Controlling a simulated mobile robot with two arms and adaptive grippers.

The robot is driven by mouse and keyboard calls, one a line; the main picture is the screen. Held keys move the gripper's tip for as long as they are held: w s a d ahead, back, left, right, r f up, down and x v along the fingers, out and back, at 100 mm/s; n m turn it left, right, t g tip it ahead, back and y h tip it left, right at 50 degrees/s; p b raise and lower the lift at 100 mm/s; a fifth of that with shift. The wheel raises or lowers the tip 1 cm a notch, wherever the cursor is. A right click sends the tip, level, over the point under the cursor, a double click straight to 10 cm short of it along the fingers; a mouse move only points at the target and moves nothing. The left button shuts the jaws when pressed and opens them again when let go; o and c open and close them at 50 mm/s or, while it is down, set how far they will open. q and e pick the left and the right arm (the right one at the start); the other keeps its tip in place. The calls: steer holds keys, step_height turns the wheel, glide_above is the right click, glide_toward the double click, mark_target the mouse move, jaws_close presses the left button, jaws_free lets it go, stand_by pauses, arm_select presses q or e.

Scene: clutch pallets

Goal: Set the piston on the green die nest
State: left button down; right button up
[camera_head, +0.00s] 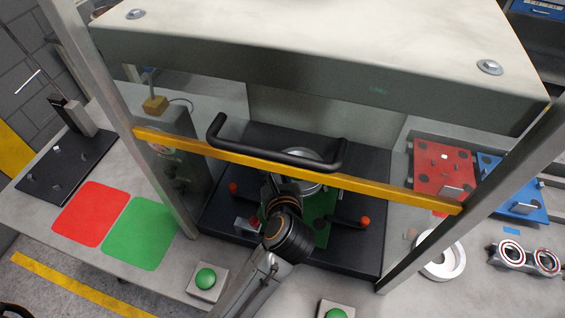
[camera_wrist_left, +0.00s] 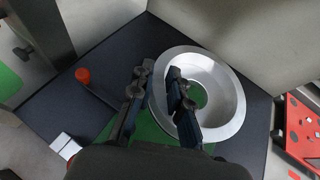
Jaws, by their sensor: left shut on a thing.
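The piston (camera_head: 309,187) is a silver, ring-like cup with a wide rim, inside the press frame. It also fills the middle of the left wrist view (camera_wrist_left: 229,88), with green showing through its central opening. My left gripper (camera_wrist_left: 166,88) is shut on its left wall, one finger inside and one outside. The green die nest (camera_head: 322,218) lies on the black press bed, under and in front of the piston; it also shows in the left wrist view (camera_wrist_left: 151,130). I cannot tell whether the piston touches it. My right gripper is not in view.
A yellow guard bar (camera_head: 375,189) with a black handle (camera_head: 282,155) crosses above my left arm. Red-knobbed clamps (camera_head: 364,221) flank the nest. Red (camera_head: 91,214) and green (camera_head: 141,233) mats lie left; red (camera_head: 443,170) and blue (camera_head: 515,190) pallets stand right.

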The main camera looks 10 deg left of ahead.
arm_select(q)
steer(key=shift+d, duration=0.5)
steer(key=shift+s+f, duration=0.1)
steer(key=shift+s, duration=0.1)
steer(key=shift+s+f+b, duration=0.3)
steer(key=shift+b, duration=0.15)
steer(key=shift+w+f, duration=0.1)
steer(key=shift+f, duration=0.25)
step_height(320, 180, down, 3)
steer(key=b, duration=0.3)
steer(key=shift+w+f, duration=0.1)
steer(key=shift+f+b, duration=0.35)
steer(key=shift+b, duration=0.15)
steer(key=shift+f+b, duration=0.5)
steer(key=shift+f, duration=0.25)
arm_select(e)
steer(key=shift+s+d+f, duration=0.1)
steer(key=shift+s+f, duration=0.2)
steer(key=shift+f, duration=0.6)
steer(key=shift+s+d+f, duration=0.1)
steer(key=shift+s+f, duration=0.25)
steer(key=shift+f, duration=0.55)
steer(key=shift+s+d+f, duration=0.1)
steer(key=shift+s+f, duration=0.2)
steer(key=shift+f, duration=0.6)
